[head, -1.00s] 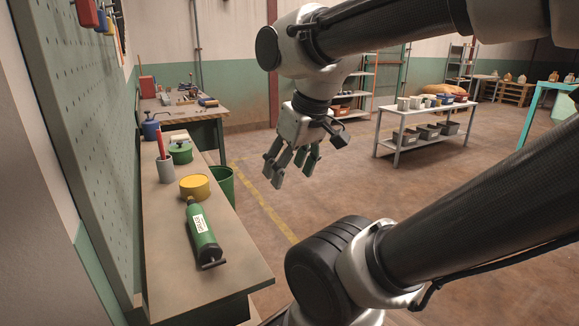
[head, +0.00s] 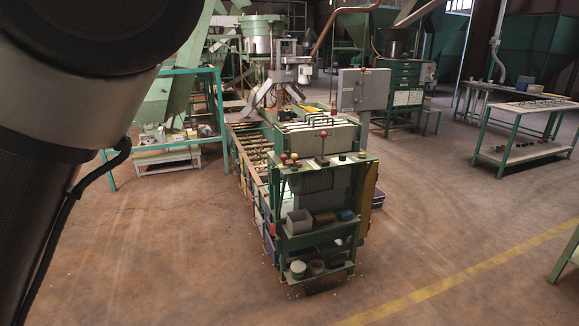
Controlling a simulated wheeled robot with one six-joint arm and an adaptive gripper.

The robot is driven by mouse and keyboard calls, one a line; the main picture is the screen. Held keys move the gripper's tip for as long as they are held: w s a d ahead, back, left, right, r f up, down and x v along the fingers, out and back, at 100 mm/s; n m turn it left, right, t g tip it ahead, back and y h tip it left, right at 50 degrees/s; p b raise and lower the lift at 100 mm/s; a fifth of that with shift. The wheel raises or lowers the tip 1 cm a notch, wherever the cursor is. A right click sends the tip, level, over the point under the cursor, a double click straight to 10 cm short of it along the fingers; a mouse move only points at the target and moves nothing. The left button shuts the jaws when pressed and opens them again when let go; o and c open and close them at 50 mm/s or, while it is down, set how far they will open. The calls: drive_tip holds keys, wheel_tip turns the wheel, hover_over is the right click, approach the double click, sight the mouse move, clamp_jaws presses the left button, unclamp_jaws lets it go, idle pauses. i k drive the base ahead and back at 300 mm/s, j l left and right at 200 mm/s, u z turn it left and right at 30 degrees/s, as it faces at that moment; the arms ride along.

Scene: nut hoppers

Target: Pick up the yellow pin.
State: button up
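I cannot make out a yellow pin anywhere in this view. Small red and yellowish knobs (head: 289,158) sit on the near top edge of a green machine, too small to tell apart. A dark and grey part of my own arm fills the left side. My gripper is outside the frame, so its state is hidden.
The green machine (head: 318,180) with shelves stands in the middle. A grey bin (head: 299,222) is on its shelf. A green-framed table (head: 527,108) stands at the right, a green-framed stand (head: 165,150) at the left. Brown floor (head: 440,220) is open at front and right.

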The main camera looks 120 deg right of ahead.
sight(294, 157)
drive_tip(key=l+z, duration=0.15)
drive_tip(key=z, duration=0.3)
drive_tip(key=k+l+z, duration=0.1)
drive_tip(key=z, duration=0.35)
drive_tip(key=l+z, duration=0.2)
drive_tip(key=z, duration=0.2)
drive_tip(key=j+z, duration=0.1)
drive_tip(key=z, duration=0.35)
drive_tip(key=j+z, duration=0.1)
drive_tip(key=z, duration=0.85)
drive_tip(key=k+j+z, duration=0.1)
drive_tip(key=z, duration=0.8)
drive_tip(key=k+z, duration=0.1)
drive_tip(key=z, duration=0.4)
drive_tip(key=i+l+u, duration=0.3)
drive_tip(key=i+l, duration=0.3)
drive_tip(key=i, duration=0.1)
